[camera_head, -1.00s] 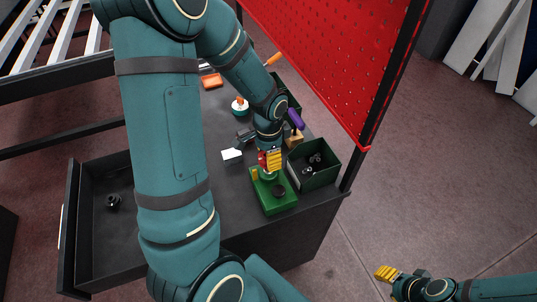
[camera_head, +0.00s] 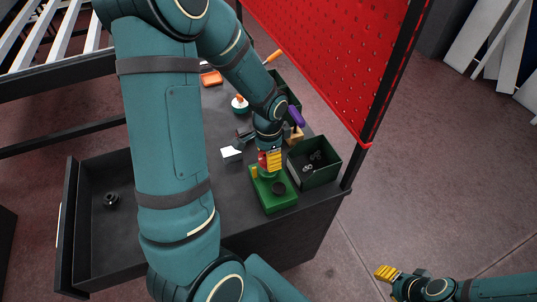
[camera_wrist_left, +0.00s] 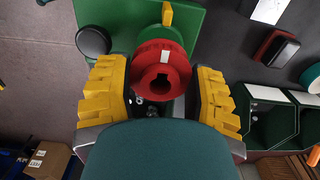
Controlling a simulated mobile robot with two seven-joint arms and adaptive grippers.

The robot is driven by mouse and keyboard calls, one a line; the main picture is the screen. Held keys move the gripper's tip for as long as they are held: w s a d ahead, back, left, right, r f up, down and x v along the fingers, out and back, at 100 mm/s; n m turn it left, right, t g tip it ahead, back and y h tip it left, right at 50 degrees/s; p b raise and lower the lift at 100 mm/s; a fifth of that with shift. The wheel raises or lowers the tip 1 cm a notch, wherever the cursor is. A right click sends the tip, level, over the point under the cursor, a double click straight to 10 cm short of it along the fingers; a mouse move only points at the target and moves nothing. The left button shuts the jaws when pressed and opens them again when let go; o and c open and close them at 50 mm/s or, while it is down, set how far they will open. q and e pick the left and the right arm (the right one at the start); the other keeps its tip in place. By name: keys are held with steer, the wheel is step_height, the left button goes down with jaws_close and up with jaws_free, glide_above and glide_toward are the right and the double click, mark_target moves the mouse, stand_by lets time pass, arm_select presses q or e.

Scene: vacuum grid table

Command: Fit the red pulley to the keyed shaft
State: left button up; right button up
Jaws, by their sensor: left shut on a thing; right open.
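The red pulley (camera_wrist_left: 160,72) has a white mark on its rim and a dark bore with a key slot. It sits between the yellow fingers of my left gripper (camera_wrist_left: 163,92), which is shut on it. In the head view, the left gripper (camera_head: 271,159) and the partly hidden pulley (camera_head: 262,158) are over the rear of the green base (camera_head: 278,203). I cannot make out the keyed shaft or tell whether the pulley is around it. My right gripper (camera_head: 386,273) is open and empty, off to the right, away from the table.
A dark green bin (camera_head: 325,178) with small metal parts stands close right. A red perforated panel (camera_head: 330,60) rises behind. An open drawer (camera_head: 108,240) is at left.

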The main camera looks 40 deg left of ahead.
arm_select(q)
steer(key=shift+f+b, duration=1.15)
steer(key=shift+f, duration=0.3)
stand_by(0.7)
stand_by(0.4)
steer(key=o, duration=1.3)
steer(key=shift+r, duration=0.15)
step_height(320, 180, up, 12)
steer(key=shift+f, duration=0.1)
